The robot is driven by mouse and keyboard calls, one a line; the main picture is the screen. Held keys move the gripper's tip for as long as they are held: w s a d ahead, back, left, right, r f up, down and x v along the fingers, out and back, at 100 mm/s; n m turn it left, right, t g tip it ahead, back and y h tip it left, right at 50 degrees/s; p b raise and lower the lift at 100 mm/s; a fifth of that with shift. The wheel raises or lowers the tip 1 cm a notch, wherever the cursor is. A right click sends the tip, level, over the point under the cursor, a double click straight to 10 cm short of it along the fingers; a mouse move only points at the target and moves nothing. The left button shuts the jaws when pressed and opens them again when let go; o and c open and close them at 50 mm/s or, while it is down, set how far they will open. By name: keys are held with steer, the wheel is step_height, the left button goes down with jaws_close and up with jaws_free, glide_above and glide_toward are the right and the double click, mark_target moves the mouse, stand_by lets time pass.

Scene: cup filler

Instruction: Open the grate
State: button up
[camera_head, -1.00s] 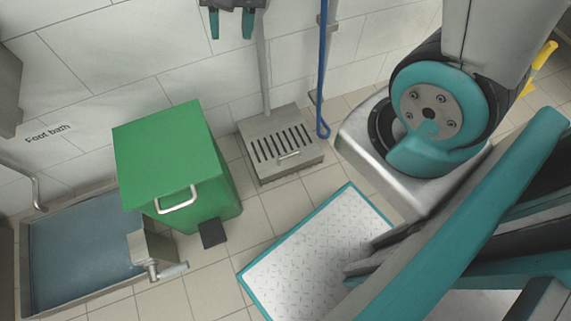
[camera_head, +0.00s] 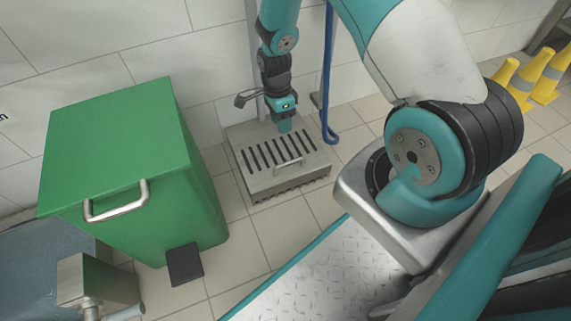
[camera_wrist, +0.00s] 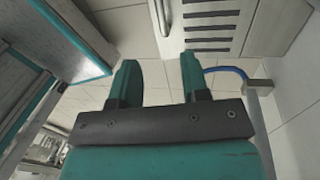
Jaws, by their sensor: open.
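The grate (camera_head: 262,156) is a slotted grey metal plate on top of a low box on the floor, with a small bar handle (camera_head: 289,163) near its front edge. It looks shut, lying flat. My gripper (camera_head: 285,126) points down above the back part of the grate, apart from the handle. In the wrist view my gripper (camera_wrist: 160,82) shows two teal fingers spread apart with nothing between them. The grate's slots (camera_wrist: 211,30) show beyond the fingers, and the handle (camera_wrist: 162,15) lies at the top of that view.
A green bin (camera_head: 130,160) with a black pedal (camera_head: 185,264) stands left of the box. A blue hose (camera_head: 328,80) hangs on the right by the tiled wall. Yellow cones (camera_head: 545,75) stand far right. Tiled floor is free in front of the box.

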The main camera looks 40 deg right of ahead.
mark_target(286, 163)
steer(key=s+f+b, duration=0.1)
steer(key=f+b, duration=0.1)
steer(key=f, duration=0.3)
steer(key=s+f+b, duration=0.1)
steer(key=f+b, duration=0.2)
steer(key=f, duration=0.2)
steer(key=s+a+f+b, duration=0.1)
steer(key=f+b, duration=0.1)
steer(key=f, duration=0.3)
jaws_close()
